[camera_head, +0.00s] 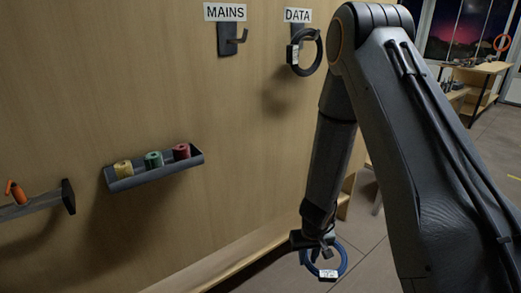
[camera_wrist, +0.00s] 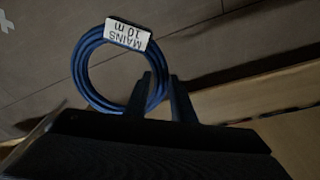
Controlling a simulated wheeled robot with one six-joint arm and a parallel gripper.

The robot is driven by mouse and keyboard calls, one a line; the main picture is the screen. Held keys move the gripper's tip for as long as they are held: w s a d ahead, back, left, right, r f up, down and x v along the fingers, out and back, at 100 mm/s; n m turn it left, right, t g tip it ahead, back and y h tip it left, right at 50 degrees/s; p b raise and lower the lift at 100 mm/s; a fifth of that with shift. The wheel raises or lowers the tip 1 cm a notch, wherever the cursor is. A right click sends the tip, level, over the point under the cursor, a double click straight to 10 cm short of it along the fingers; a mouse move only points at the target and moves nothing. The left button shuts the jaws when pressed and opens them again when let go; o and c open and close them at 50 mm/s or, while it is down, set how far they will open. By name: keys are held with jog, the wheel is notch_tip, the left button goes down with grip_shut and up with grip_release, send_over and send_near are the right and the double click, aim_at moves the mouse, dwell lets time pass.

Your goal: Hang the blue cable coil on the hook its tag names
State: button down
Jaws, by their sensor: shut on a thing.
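The blue cable coil (camera_head: 343,264) hangs from my gripper (camera_head: 326,243), low in front of the wooden wall. In the wrist view the coil (camera_wrist: 78,72) is a ring with a white tag (camera_wrist: 127,35) that reads "MAINS 10 m", upside down. My gripper (camera_wrist: 166,95) is shut on the coil's edge. The hook under the MAINS label (camera_head: 232,40) is empty, high on the wall. The hook under the DATA label (camera_head: 297,36) holds a black cable coil (camera_head: 316,66) with a white tag, too small to read. The coil is well below both hooks.
A grey wall tray (camera_head: 155,176) with yellow, green and red tape rolls sticks out at left. A rail with an orange tool (camera_head: 16,192) is at far left. A wooden ledge runs low along the wall. Bare wall lies between the tray and the MAINS hook.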

jog(key=w+a+r+n+t+y, duration=0.1)
jog(key=w+a+r+t, duration=0.15)
jog(key=r, duration=0.85)
jog(key=w+a+r+n+t+p, duration=0.1)
jog(key=w+a+r+t, duration=0.2)
jog(key=r, duration=0.8)
jog(key=w+a+r+n+t+y, duration=0.1)
jog(key=w+r+t, duration=0.3)
jog(key=r, duration=0.7)
jog(key=s+a+r+n+t+y, duration=0.1)
jog(key=s+a+r+y, duration=0.1)
jog(key=r, duration=0.7)
jog(key=s+a+r+n+t+y+p, duration=0.1)
jog(key=s+a+r+n+y, duration=0.1)
jog(key=r, duration=0.8)
jog(key=s+a+r+n+t+y, duration=0.1)
jog(key=s+a+r+y, duration=0.3)
jog(key=s+r, duration=0.3)
notch_tip(320, 180, up, 3)
jog(key=shift+s+a+r+n+t+p, duration=0.15)
jog(key=shift+a+n+t+p, duration=0.25)
jog(key=shift+a, duration=0.4)
jog(key=w+p, duration=0.1)
jog(key=p, duration=0.2)
jog(key=shift+a, duration=0.35)
jog(key=p, duration=0.5)
jog(key=shift+w+a, duration=0.25)
jog(key=shift+w, duration=0.15)
